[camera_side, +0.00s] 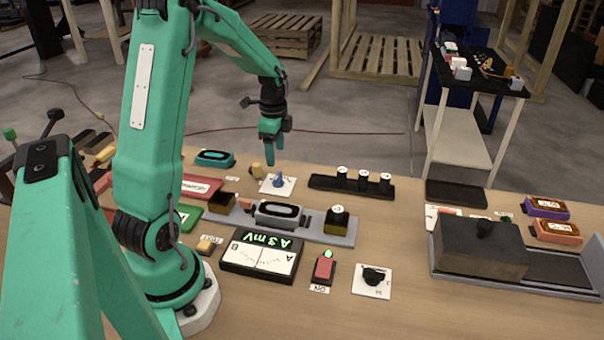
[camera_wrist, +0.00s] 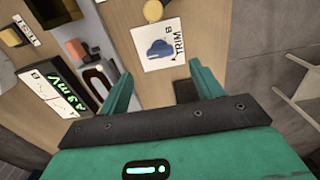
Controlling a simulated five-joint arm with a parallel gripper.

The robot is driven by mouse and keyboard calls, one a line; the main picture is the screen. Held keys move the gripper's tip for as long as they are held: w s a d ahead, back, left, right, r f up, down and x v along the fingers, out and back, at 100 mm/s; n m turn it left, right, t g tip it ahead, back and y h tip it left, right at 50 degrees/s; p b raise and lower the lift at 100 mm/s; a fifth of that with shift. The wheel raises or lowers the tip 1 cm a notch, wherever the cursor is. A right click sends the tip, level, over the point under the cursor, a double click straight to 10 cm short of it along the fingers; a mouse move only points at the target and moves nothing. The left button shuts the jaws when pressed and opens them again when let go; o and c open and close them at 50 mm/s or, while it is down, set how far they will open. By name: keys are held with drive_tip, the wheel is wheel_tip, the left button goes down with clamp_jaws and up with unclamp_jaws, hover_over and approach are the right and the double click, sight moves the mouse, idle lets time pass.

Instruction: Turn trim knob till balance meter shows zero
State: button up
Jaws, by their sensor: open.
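The blue trim knob (camera_side: 279,180) sits on a small white card on the table; it also shows in the wrist view (camera_wrist: 158,48), where the card reads TRIM. My gripper (camera_side: 271,154) is open and empty, pointing down above the table near the knob and apart from it. In the wrist view its two fingers (camera_wrist: 160,76) stand either side of a gap, with the knob beyond their tips. The balance meter (camera_side: 262,262) has a white dial and a green display in mV; its digits are hard to read. It also shows in the wrist view (camera_wrist: 60,90).
A grey rail (camera_side: 338,238) carrying a dark oval-faced device (camera_side: 279,214) lies between knob and meter. A black rack (camera_side: 351,187) with several white-topped cylinders stands right of the knob. A red switch (camera_side: 324,268), black dial knob (camera_side: 374,274) and dark block (camera_side: 481,248) lie further right.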

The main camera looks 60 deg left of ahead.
sight(277, 175)
drive_tip(key=shift+f, duration=3.85)
drive_tip(key=c, duration=1)
